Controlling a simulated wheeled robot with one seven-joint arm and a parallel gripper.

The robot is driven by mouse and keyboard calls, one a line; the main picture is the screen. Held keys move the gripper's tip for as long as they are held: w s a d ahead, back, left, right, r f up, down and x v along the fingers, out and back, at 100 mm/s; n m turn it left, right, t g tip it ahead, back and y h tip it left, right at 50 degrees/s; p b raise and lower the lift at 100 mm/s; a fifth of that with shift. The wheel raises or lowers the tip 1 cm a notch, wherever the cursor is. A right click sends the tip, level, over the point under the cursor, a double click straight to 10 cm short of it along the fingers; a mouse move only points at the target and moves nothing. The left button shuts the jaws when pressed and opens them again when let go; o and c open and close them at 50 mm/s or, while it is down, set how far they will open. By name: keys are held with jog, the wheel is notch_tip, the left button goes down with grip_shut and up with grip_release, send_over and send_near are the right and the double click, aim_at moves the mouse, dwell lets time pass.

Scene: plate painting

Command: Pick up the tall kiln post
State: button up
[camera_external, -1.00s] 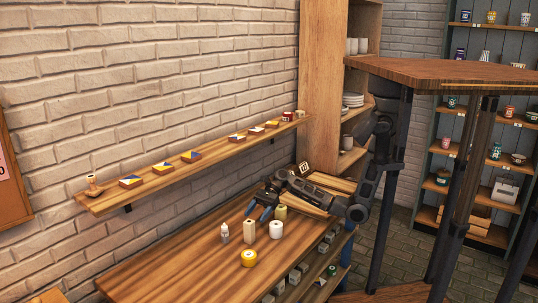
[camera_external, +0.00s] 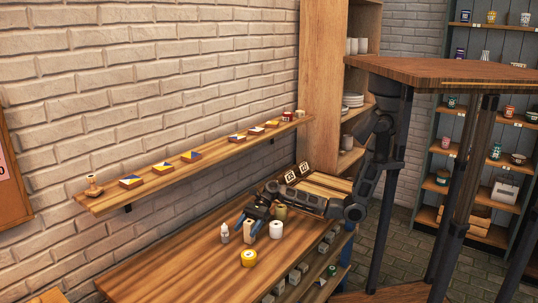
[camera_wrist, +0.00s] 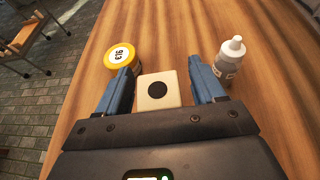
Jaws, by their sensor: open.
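The kiln post (camera_wrist: 146,101) is a cream, square-topped block with a dark round hole. In the wrist view it is between the two blue fingers of my gripper (camera_wrist: 159,87), with space visible on both sides. In the external view the pale post (camera_external: 248,235) stands upright on the wooden table, partly hidden by my gripper (camera_external: 248,221). My gripper is open and points down at the post; I cannot tell how far the fingertips reach down its sides.
A white dropper bottle (camera_external: 224,233) stands left of the post. A yellow-rimmed tub (camera_external: 248,259) is in front of it. A white roll (camera_external: 276,230) and an olive cylinder (camera_external: 281,213) stand to the right. The table (camera_external: 170,270) is clear at the left.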

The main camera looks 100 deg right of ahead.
jog(key=shift+c, duration=0.5)
jog(key=c, duration=1)
jog(key=shift+c, duration=0.5)
jog(key=shift+r, duration=0.15)
